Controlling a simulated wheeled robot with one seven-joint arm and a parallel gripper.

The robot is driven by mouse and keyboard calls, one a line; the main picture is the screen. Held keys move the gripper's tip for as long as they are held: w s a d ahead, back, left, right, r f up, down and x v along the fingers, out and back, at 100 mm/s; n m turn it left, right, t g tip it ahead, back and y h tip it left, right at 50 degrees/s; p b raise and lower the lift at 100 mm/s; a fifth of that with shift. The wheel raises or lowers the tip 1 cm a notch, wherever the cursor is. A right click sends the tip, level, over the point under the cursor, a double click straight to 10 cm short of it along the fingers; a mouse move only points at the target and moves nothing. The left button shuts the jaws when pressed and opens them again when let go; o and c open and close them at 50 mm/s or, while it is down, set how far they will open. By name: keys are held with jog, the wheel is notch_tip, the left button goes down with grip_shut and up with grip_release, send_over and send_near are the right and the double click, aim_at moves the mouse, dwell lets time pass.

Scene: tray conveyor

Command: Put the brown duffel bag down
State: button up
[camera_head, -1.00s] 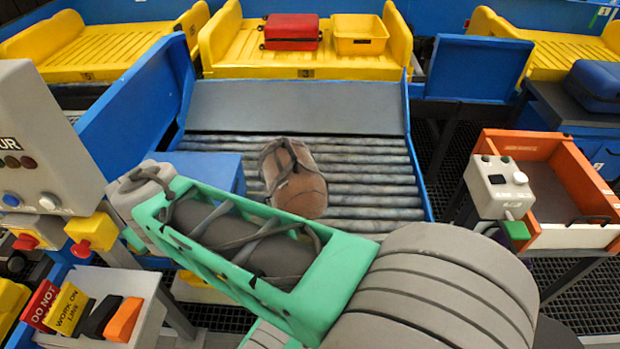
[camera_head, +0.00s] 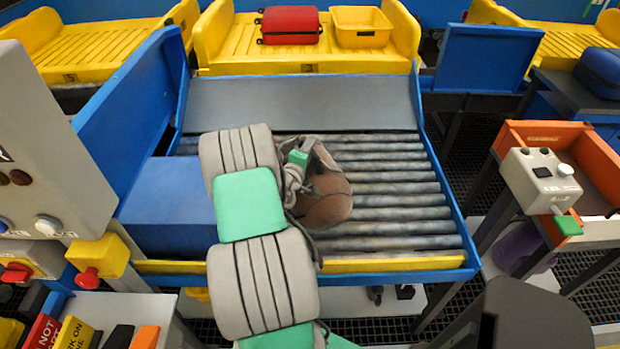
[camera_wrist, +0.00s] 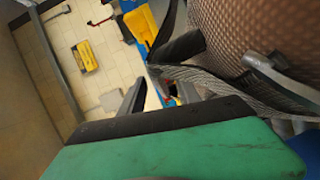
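The brown duffel bag (camera_head: 327,203) is at the roller bed, tilted with its rounded end toward me. Its grey straps are loose at the top left. My gripper (camera_head: 297,172) is close against the bag's strap side, partly hidden by my arm. In the wrist view the bag's woven brown side (camera_wrist: 245,35) fills the upper right, and a dark strap crosses beyond the fingertips. The two dark fingers of my gripper (camera_wrist: 160,88) stand apart there, with background showing between them. Whether the bag's underside touches the rollers is hidden.
The roller bed (camera_head: 400,200) has free rollers right of the bag. A blue block (camera_head: 165,205) stands at its left. Behind the ramp, a yellow tray (camera_head: 240,50) carries a red suitcase (camera_head: 290,25) and a yellow bin (camera_head: 361,27). A control box (camera_head: 540,180) stands right.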

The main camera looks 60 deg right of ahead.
jog(key=shift+d, duration=0.45)
jog(key=shift+c, duration=0.5)
grip_shut()
jog(key=shift+f, duration=0.1)
dwell(0.4)
jog(key=shift+w+r, duration=0.1)
jog(key=shift+r, duration=0.15)
